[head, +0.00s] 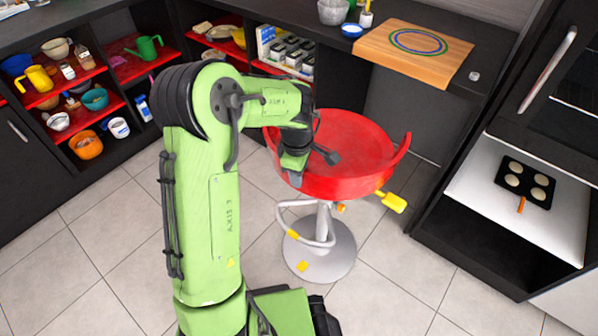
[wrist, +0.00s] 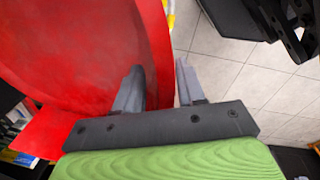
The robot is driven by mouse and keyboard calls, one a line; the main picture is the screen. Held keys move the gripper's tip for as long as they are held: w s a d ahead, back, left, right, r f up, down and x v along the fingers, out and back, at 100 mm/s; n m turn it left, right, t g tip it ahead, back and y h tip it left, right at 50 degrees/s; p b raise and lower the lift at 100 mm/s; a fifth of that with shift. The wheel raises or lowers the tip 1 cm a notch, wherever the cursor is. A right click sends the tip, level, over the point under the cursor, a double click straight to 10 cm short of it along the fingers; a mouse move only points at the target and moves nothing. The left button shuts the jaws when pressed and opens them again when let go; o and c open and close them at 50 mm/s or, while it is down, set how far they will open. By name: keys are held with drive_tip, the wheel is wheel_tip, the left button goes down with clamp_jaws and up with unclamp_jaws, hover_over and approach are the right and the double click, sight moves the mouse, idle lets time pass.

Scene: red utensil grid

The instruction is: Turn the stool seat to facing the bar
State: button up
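The red stool seat (head: 350,165) is on a chrome pedestal with a round base (head: 320,250). Its raised rim shows along the far and right sides, with a raised end (head: 402,150) at the right. A yellow lever (head: 392,201) sticks out below the seat on the right. The dark bar counter (head: 485,45) is behind the stool. My gripper (head: 303,168) is over the left part of the seat. In the wrist view the fingers (wrist: 158,85) are apart, with the red seat edge (wrist: 155,40) showing between them. Whether they touch it I cannot tell.
A wooden board (head: 400,55) with coloured rings lies on the counter. Shelves with cups and pots (head: 90,100) stand at the left. An open oven with a dark tray (head: 525,183) is at the right. Tiled floor (head: 100,225) is clear at the front left.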

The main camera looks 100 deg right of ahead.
wheel_tip(320, 180, up, 16)
drive_tip(key=a+p, duration=0.1)
drive_tip(key=p, duration=0.4)
drive_tip(key=shift+w+f, duration=0.25)
drive_tip(key=shift+w, duration=0.1)
drive_tip(key=shift+a, duration=0.1)
